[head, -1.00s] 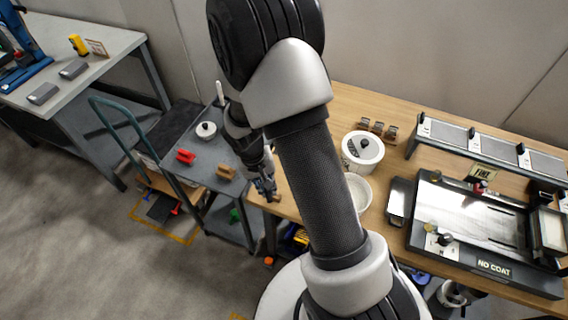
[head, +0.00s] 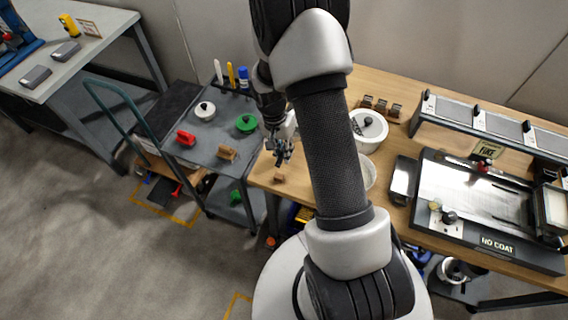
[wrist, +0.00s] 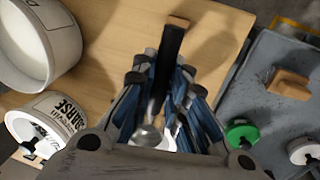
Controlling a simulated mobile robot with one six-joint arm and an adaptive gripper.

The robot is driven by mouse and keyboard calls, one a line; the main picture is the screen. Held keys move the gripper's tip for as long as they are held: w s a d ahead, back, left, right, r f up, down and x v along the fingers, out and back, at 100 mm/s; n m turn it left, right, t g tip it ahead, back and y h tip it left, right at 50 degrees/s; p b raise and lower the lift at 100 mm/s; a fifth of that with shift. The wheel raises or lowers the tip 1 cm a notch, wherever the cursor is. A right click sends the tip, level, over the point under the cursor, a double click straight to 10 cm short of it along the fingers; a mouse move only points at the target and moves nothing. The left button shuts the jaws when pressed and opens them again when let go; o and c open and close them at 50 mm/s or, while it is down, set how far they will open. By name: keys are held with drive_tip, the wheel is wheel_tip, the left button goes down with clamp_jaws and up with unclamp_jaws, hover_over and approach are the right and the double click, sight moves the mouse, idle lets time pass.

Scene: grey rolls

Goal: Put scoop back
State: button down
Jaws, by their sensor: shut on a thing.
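My gripper (head: 280,150) is over the left end of the wooden table (head: 265,172). In the wrist view its fingers (wrist: 165,95) are shut on the scoop (wrist: 171,48), which has a dark handle and a rounded metal part (wrist: 147,134) low between the fingers. The fingers hide much of it. In the head view the scoop is too small to make out.
A grey cart (head: 205,155) to the left holds a red item (head: 185,138), a brown block (head: 227,153), a white lid (head: 205,111) and a green lid (head: 246,123).

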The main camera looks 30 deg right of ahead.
sight(285, 169)
drive_tip(key=shift+f+b, duration=0.65)
drive_tip(key=shift+f, duration=2.45)
drive_tip(key=shift+f, duration=0.25)
drive_tip(key=c, duration=1.6)
unclamp_jaws()
drive_tip(key=shift+r, duration=0.1)
drive_tip(key=shift+r, duration=0.1)
